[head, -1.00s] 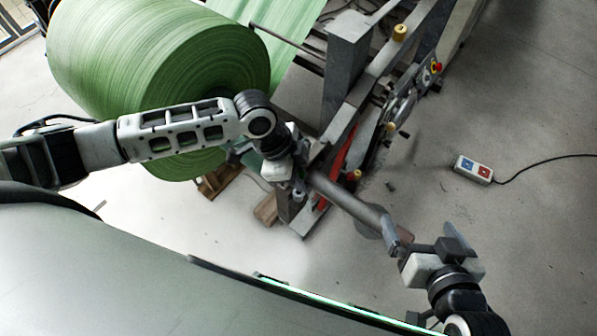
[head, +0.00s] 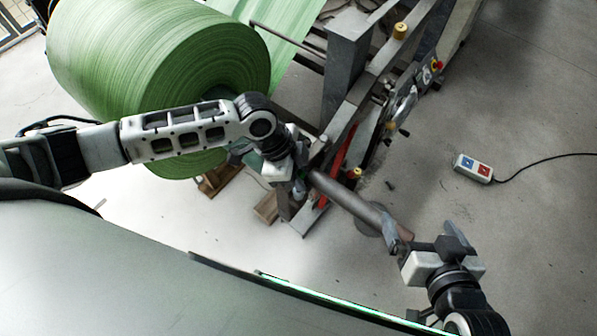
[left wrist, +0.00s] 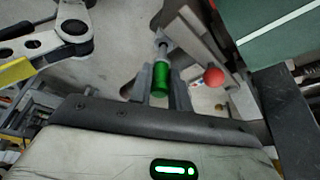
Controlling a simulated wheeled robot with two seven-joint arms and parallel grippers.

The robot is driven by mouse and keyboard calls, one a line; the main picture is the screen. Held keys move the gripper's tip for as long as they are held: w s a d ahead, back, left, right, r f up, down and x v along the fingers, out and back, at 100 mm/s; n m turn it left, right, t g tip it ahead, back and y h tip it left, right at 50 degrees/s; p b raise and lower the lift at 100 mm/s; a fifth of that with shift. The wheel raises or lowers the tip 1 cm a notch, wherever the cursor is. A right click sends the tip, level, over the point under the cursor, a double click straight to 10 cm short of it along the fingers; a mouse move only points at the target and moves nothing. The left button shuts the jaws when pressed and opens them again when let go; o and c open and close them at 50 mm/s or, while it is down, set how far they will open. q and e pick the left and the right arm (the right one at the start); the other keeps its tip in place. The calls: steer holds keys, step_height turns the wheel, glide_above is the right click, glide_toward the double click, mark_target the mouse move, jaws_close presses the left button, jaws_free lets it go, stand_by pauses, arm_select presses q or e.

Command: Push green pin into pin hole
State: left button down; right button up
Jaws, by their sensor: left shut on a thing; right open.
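The green pin (left wrist: 161,80) is between the fingers of my left gripper in the left wrist view. My left gripper (left wrist: 160,88) is shut on its green body, and the grey metal end points away from the gripper, toward a grey bar (left wrist: 205,50) of the machine frame. The pin hole cannot be made out, and I cannot tell whether the tip is inside it. In the head view my left gripper (head: 300,186) is at the near end of the machine frame, with the pin too small to make out. My right gripper (head: 428,240) is open, near the outer end of a grey shaft (head: 345,199).
A large green roll (head: 160,80) stands behind my left arm. The machine frame (head: 350,125) carries yellow knobs (head: 400,31). A red ball knob (left wrist: 214,77) is close right of the pin. A control box (head: 473,168) with a cable lies on open floor at right.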

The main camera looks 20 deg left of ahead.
arm_select(q)
steer(key=shift+f+b, duration=0.3)
steer(key=shift+f, duration=0.45)
steer(key=c, duration=1.6)
jaws_free()
steer(key=o, duration=0.5)
